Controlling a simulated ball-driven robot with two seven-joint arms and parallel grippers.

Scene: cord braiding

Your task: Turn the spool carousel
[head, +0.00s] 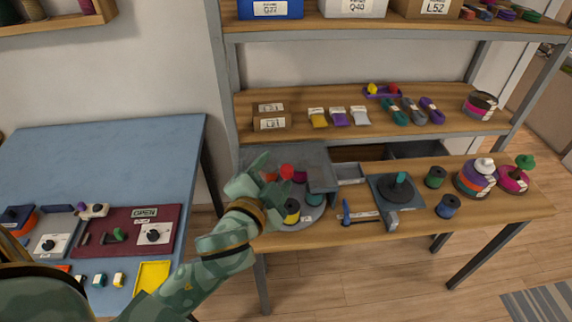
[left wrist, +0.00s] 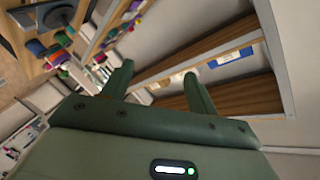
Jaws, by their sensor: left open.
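The spool carousel (head: 308,217) is a grey round plate at the left end of the wooden workbench. It bears a yellow-and-black spool (head: 291,211), a teal spool (head: 314,198) and a dark red spool (head: 299,177). A red knob-like part (head: 287,171) shows near its middle. My left gripper (head: 264,174) is open and empty, in front of the carousel's left side in the head view, and hides part of it. I cannot tell whether they touch. In the left wrist view the two fingers (left wrist: 158,75) stand apart with nothing between them. My right gripper is out of view.
A grey box-like housing (head: 325,160) stands behind the carousel. A blue-handled tool (head: 346,212), a black turntable-like device (head: 398,188) and more spools stand to the right. Shelves rise behind. A blue table (head: 110,150) with panels is at left.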

